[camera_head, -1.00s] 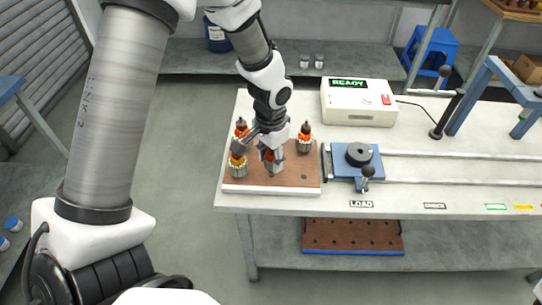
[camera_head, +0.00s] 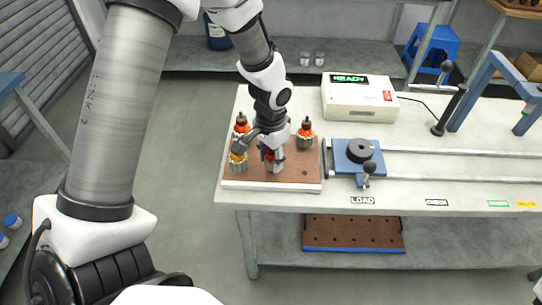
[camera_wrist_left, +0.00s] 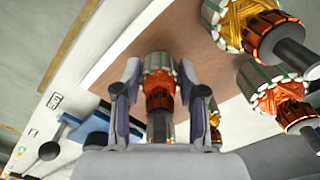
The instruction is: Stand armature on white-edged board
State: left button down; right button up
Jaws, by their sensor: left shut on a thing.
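My left gripper (camera_head: 268,150) is over the brown board with the white edge (camera_head: 300,180) and is shut on an armature. The held armature (camera_head: 274,163) also shows between the fingers in the left wrist view (camera_wrist_left: 158,88). It has a silver core, an orange winding and a shaft, and looks upright, shaft towards the wrist. I cannot tell whether its base touches the board. Three other armatures stand on the board: one at back left (camera_head: 241,125), one with yellow winding at front left (camera_head: 238,163), one at back right (camera_head: 305,135). My right gripper is not in view.
A blue fixture with a black knob (camera_head: 358,152) sits just right of the board, on rails. A white box reading READY (camera_head: 357,100) stands behind. The board's front right part is bare. The bench front edge is close to the board.

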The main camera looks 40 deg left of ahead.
pick_arm(q)
jog(key=shift+f, duration=0.35)
dwell(0.5)
jog(key=c, duration=0.6)
grip_release()
notch_tip(320, 180, up, 12)
notch_tip(320, 180, up, 12)
dwell(0.3)
